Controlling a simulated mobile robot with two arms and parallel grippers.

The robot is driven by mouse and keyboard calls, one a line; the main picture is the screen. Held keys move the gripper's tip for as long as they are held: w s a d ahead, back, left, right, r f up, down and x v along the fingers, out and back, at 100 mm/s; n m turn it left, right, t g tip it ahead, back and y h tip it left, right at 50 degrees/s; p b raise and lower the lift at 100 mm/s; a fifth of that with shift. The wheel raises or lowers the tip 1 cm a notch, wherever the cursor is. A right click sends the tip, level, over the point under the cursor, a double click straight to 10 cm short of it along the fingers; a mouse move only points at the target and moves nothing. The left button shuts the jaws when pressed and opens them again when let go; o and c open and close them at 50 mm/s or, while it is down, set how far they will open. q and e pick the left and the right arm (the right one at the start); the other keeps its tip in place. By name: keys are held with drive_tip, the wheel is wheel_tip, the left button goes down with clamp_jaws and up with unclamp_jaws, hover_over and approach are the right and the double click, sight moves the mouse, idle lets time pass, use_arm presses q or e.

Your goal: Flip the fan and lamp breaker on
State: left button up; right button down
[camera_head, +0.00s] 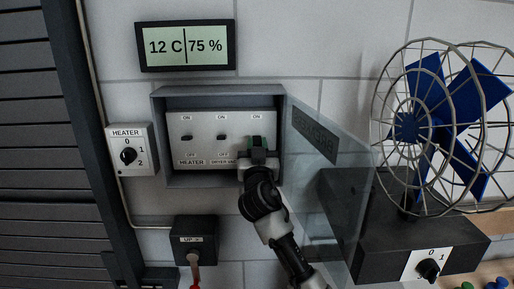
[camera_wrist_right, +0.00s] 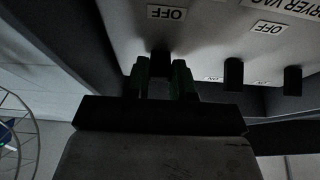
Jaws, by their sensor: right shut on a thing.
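The breaker panel (camera_head: 204,125) sits in an open grey box on the wall, with ON labels above and OFF labels below its switches. The heater switch (camera_head: 187,138) and the dryer vac switch (camera_head: 222,137) show clear of my gripper. My right gripper (camera_head: 257,142) is at the rightmost switch, whose lower labels it covers. In the wrist view, upside down, the green-tipped fingers of my right gripper (camera_wrist_right: 162,80) are shut on the rightmost breaker switch (camera_wrist_right: 161,60). I cannot tell that switch's exact position. My left gripper is not in view.
The box's clear door (camera_head: 330,190) hangs open at the right, close to my right arm. A blue fan (camera_head: 407,127) stands on a dark base (camera_head: 385,250) with a 0/1 knob (camera_head: 428,269). A heater knob (camera_head: 128,155) and a display (camera_head: 186,46) are on the wall.

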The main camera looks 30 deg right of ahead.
drive_tip(key=shift+r+g+y+b, duration=0.25)
drive_tip(key=shift+g+y+b, duration=0.1)
drive_tip(key=shift+g, duration=0.15)
drive_tip(key=shift+r+g+y+p, duration=0.4)
drive_tip(key=shift+r+g+y, duration=0.1)
drive_tip(key=shift+g+y, duration=0.3)
drive_tip(key=shift+r+g+y, duration=0.25)
drive_tip(key=shift+g+y, duration=0.15)
drive_tip(key=shift+g, duration=0.35)
drive_tip(key=shift+r+g+y, duration=0.25)
drive_tip(key=shift+g+y, duration=0.1)
drive_tip(key=shift+g, duration=0.4)
drive_tip(key=c, duration=1)
unclamp_jaws()
drive_tip(key=shift+w, duration=0.1)
drive_tip(key=shift+o, duration=0.2)
drive_tip(key=shift+s+a, duration=0.2)
drive_tip(key=shift+s, duration=0.2)
drive_tip(key=b+v, duration=0.4)
drive_tip(key=v, duration=0.6)
drive_tip(key=shift+r, duration=0.25)
